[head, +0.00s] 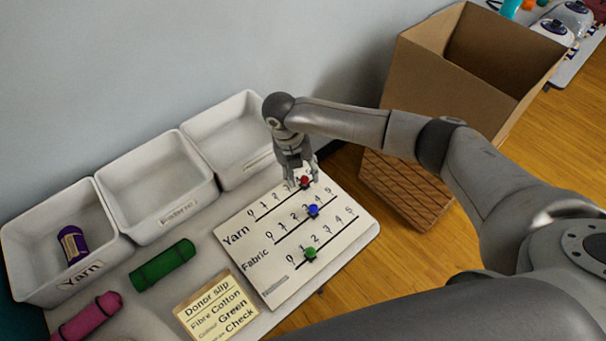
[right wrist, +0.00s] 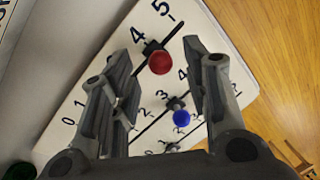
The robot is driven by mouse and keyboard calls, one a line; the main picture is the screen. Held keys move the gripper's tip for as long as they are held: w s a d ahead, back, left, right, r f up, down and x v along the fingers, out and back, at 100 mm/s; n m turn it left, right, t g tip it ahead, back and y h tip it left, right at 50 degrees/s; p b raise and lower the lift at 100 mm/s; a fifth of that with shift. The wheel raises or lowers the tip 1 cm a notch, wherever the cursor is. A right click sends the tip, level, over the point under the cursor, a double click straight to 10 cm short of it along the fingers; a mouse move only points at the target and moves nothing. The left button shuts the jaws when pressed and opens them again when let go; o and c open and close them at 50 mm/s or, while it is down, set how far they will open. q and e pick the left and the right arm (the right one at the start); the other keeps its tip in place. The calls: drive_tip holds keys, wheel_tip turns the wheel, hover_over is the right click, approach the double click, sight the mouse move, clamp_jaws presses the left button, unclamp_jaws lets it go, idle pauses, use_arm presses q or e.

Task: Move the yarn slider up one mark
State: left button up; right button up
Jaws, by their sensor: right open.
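The white slider board (head: 345,245) lies on the table with three marked tracks. The yarn slider is the red knob (head: 303,181) on the track furthest back, and appears to be by mark 4. The right wrist view shows this red knob (right wrist: 159,62) on its dark base, with mark 5 beyond it. My right gripper (head: 300,176) is above the board, open, with a finger on each side of the red knob; in the right wrist view its fingers (right wrist: 158,70) show a gap around the knob. The finger hides marks 2 and 3 there. My left gripper is not in view.
The blue knob (head: 313,210) and green knob (head: 310,252) sit on the nearer tracks. White bins (head: 150,228) line the wall. A donor slip (head: 216,306), green roll (head: 163,264) and pink roll (head: 88,316) lie left. A cardboard box (head: 415,75) stands right.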

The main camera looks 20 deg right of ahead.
wheel_tip(320, 180, up, 10)
drive_tip(key=a, duration=0.2)
drive_tip(key=shift+w, duration=0.2)
drive_tip(key=shift+s, duration=0.1)
